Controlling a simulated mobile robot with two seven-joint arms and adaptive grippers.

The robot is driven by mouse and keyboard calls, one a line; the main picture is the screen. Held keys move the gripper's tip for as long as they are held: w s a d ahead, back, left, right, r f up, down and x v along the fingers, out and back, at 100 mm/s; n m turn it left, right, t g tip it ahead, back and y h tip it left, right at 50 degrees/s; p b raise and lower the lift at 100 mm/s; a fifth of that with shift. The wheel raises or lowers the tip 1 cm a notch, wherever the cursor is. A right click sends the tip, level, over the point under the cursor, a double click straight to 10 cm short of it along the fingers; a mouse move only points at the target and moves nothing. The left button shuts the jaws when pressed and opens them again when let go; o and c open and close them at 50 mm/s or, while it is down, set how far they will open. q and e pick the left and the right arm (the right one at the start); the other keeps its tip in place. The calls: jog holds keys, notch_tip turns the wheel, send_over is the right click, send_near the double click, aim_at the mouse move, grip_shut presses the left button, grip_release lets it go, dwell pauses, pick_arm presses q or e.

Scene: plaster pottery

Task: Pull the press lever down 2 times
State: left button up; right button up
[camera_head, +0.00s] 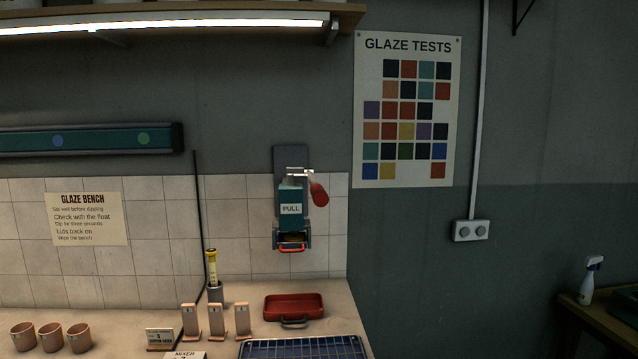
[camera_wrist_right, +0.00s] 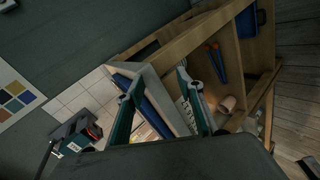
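The press (camera_head: 290,212) is a teal wall-mounted device with a PULL label, on a dark back plate above the bench. Its lever ends in a red grip (camera_head: 319,194) that sticks out at the right side, tilted, near the top of the press. A small red-edged part shows at the bottom of the press. In the right wrist view the press (camera_wrist_right: 74,143) is at the lower left, seen at a slant. My right gripper (camera_wrist_right: 157,78) has its two teal fingers spread, with nothing between them, apart from the press. My left gripper is in neither view.
The bench below holds a red tray (camera_head: 295,306), a blue grid rack (camera_head: 303,347), several cups (camera_head: 50,337), upright test tiles (camera_head: 215,320) and a yellow-topped float (camera_head: 212,268). A lit shelf (camera_head: 165,22) hangs above. Wall space around the press is clear.

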aim_at(323, 204)
jog(key=w+a+r+n+t, duration=0.1)
jog(key=w+a+r+n, duration=0.1)
jog(key=w+r+n, duration=0.3)
jog(key=w+a+r+n+t, duration=0.1)
jog(key=w+a+r, duration=0.1)
jog(key=r, duration=0.5)
jog(key=w+a+r+n+t, duration=0.1)
jog(key=a+r+n, duration=0.2)
jog(key=r, duration=0.8)
jog(key=w+a+r+n+t+p, duration=0.1)
jog(key=a+r+n+t, duration=0.1)
jog(key=r+n, duration=0.6)
jog(key=w+a+r+n+t, duration=0.1)
jog(key=a+r+n, duration=0.3)
jog(key=r, duration=1.1)
jog(key=shift+w+a+r+n+t+p, duration=0.1)
jog(key=shift+w+r+n+t+p, duration=0.15)
jog(key=shift+n, duration=0.35)
jog(key=shift+w+r+n+t+p, duration=0.15)
jog(key=shift+w+n, duration=0.1)
jog(key=shift+n, duration=0.35)
jog(key=w+p, duration=0.1)
jog(key=w, duration=0.6)
jog(key=shift+w, duration=0.35)
grip_shut()
